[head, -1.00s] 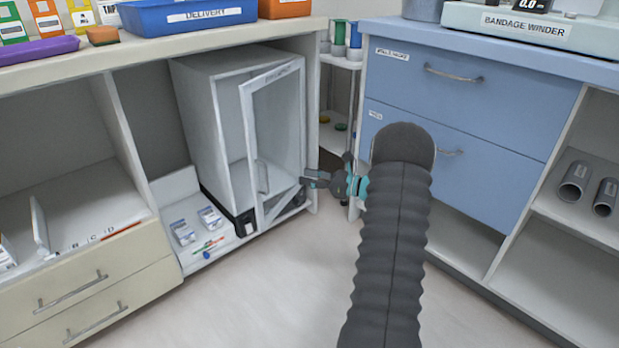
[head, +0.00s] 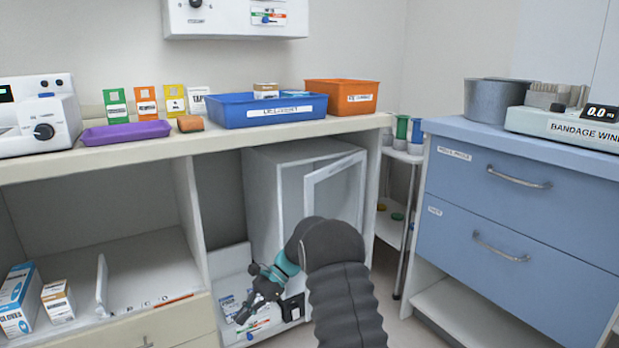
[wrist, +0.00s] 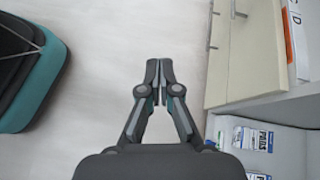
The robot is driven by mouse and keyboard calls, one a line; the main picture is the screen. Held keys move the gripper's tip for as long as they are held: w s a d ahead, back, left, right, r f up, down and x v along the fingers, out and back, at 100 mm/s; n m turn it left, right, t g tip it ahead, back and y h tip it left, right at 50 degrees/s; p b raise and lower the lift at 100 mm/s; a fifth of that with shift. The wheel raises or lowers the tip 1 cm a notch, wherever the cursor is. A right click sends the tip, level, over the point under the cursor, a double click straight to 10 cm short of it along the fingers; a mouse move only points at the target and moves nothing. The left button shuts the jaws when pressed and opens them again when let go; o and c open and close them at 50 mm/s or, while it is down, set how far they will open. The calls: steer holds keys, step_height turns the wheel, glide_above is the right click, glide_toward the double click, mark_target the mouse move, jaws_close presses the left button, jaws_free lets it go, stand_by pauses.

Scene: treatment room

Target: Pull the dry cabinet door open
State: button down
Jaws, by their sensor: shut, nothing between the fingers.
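The dry cabinet (head: 275,190) is a pale box in the open bay under the counter in the head view. Its white-framed door (head: 308,198) stands partly open, swung out from the front with its hinge side on the right. My arm hides the lower door and the handle. My gripper (head: 242,317) is in front of the bay, low and left of the door, pointing down and left. In the wrist view my gripper (wrist: 160,75) has its fingers together and empty, over bare floor. The door is not in the wrist view.
Small packs (head: 228,306) and pens lie on the bay floor near my gripper. Cream drawers (wrist: 226,50) are close on the right in the wrist view. A blue drawer unit (head: 510,210) stands at right. A narrow trolley (head: 388,235) stands beside the bay.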

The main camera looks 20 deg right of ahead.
mark_target(309, 178)
steer(key=w+d+r+n+t+h+p, duration=0.1)
steer(key=w+d+r+n+h, duration=0.25)
steer(key=n+h, duration=0.4)
steer(key=w+d+r+n+t+h, duration=0.15)
steer(key=w+d+n+h, duration=0.25)
steer(key=h, duration=0.7)
steer(key=w+d+r+n+t+h, duration=0.25)
steer(key=w+r+h, duration=0.3)
steer(key=r, duration=0.65)
steer(key=w+d+r+n+t+h, duration=0.2)
steer(key=w+d+r+t+h, duration=0.3)
steer(key=r, duration=0.7)
steer(key=shift+g+y, duration=0.4)
steer(key=shift+y, duration=0.2)
steer(key=shift+w+d+f, duration=0.1)
steer(key=shift+d+f, duration=0.05)
steer(key=shift+d, duration=5)
